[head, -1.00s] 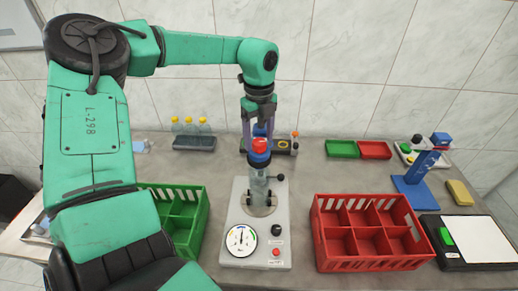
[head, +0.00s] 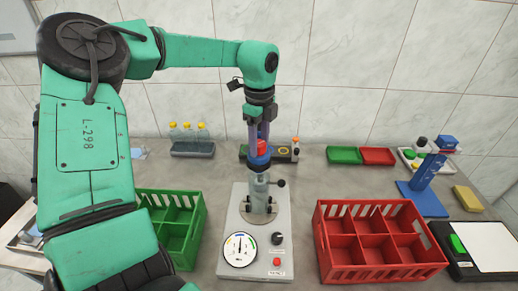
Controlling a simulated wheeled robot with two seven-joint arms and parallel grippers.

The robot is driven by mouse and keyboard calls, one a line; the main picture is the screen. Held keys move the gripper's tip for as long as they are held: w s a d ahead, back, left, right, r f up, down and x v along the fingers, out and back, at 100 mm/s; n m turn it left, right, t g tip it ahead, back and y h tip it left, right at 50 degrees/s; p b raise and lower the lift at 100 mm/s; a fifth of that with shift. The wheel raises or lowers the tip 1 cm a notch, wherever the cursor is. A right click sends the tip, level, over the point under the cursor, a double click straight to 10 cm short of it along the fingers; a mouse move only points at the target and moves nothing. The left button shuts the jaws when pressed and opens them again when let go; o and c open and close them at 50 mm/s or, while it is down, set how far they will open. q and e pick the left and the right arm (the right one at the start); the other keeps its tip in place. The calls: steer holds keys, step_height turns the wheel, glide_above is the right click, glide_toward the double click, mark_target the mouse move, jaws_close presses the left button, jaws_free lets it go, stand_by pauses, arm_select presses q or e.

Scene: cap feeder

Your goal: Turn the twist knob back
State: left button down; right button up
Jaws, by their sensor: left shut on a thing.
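The red twist knob (head: 262,147) sits above a blue collar (head: 258,161), on top of a clear upright cylinder on the grey gauge unit (head: 240,215). My left gripper (head: 259,143) points straight down from above. Its fingers are close together and shut on the red knob, partly covering it. Whether the blue collar is gripped too, I cannot tell. The gauge unit has a round dial (head: 240,249), a black knob (head: 277,239) and a red button (head: 277,262) at its front. My right gripper is not in view.
A green crate (head: 190,257) stands left of the unit and a red crate (head: 334,270) right of it. A dark box (head: 284,154) is close behind the knob. A blue stand (head: 426,185) is at the right. My left arm fills the left side.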

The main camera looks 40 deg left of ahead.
arm_select(q)
steer(key=n, duration=0.1)
steer(key=n+b, duration=0.1)
steer(key=n, duration=0.1)
steer(key=shift+a+f+b, duration=0.1)
steer(key=shift+f+b, duration=0.15)
steer(key=shift+b, duration=0.05)
steer(key=shift+n+b, duration=0.3)
steer(key=shift+n, duration=0.5)
steer(key=shift+r+n, duration=0.25)
steer(key=shift+n, duration=0.25)
steer(key=shift+c, duration=2)
jaws_free()
